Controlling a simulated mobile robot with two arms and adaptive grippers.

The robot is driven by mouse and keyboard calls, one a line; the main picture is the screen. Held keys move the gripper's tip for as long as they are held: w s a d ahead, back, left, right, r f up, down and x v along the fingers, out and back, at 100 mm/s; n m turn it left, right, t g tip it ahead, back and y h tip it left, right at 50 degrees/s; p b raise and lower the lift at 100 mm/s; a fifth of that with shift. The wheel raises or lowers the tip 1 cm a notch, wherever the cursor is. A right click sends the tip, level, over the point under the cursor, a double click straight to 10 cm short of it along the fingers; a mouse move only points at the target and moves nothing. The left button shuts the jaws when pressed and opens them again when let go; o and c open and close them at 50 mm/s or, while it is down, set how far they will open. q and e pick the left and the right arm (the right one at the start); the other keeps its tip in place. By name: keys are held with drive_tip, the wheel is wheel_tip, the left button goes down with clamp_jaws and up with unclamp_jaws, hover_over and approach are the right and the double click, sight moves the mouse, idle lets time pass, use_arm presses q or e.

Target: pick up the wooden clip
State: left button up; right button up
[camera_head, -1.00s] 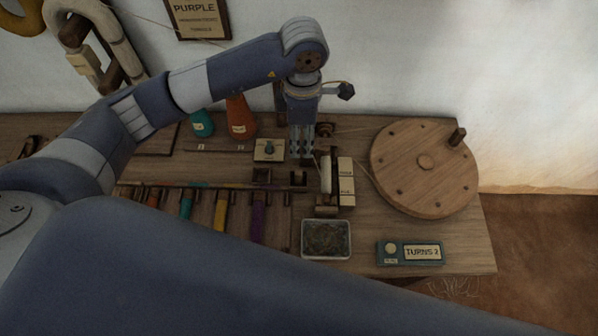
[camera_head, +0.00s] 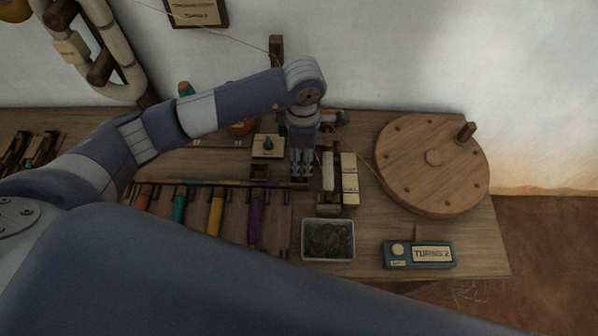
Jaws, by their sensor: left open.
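My left gripper (camera_head: 302,173) points down over the middle of the wooden bench, open, its fingertips just above a small dark wooden piece (camera_head: 299,185). This piece may be the wooden clip, but it is small and partly hidden by the fingers, so I cannot be sure. I see nothing held between the fingers. Whether the fingers touch the piece cannot be told from this view. My right gripper is not in view.
A white spool (camera_head: 328,172) on a wooden stand and pale labelled blocks (camera_head: 349,178) stand close right of the gripper. A metal tray (camera_head: 328,256), a round wooden wheel (camera_head: 433,157), a "TURNS 2" counter (camera_head: 397,262) and coloured bobbins (camera_head: 216,217) surround it.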

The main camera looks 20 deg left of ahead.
use_arm(q)
drive_tip(key=f, duration=0.4)
drive_tip(key=shift+s+a+f+p, duration=0.2)
drive_tip(key=shift+a+p, duration=0.15)
drive_tip(key=shift+p, duration=0.05)
drive_tip(key=shift+f, duration=0.4)
drive_tip(key=c, duration=0.9)
